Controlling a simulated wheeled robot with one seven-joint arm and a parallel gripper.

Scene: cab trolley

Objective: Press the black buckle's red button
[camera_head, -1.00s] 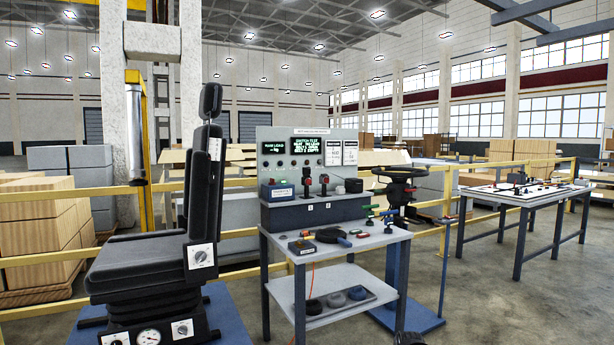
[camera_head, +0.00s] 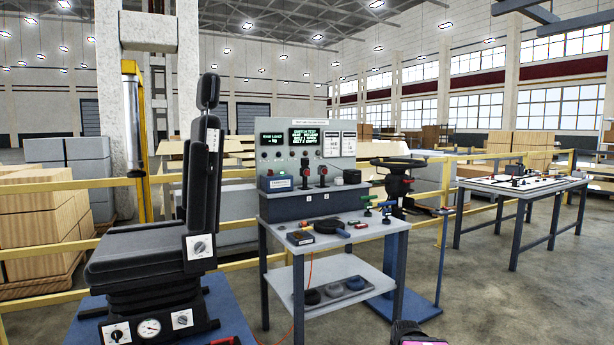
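No buckle can be made out with certainty. A small dark box (camera_head: 300,238) with a red spot on top lies at the front left of the trolley's upper top (camera_head: 370,240). A dark piece with a reddish mark (camera_head: 224,341) shows at the bottom edge beside the seat, mostly cut off. Either is too small or too cropped to identify as the black buckle. A black and pink part, apparently of my arm, shows at the bottom edge right of the trolley. No gripper fingers are visible.
A black operator seat (camera_head: 150,252) stands left of the trolley. A panel with screens (camera_head: 305,146) and two levers rises behind its top. Round pads lie on the lower shelf (camera_head: 375,272). A steering wheel (camera_head: 398,163) stands behind right.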

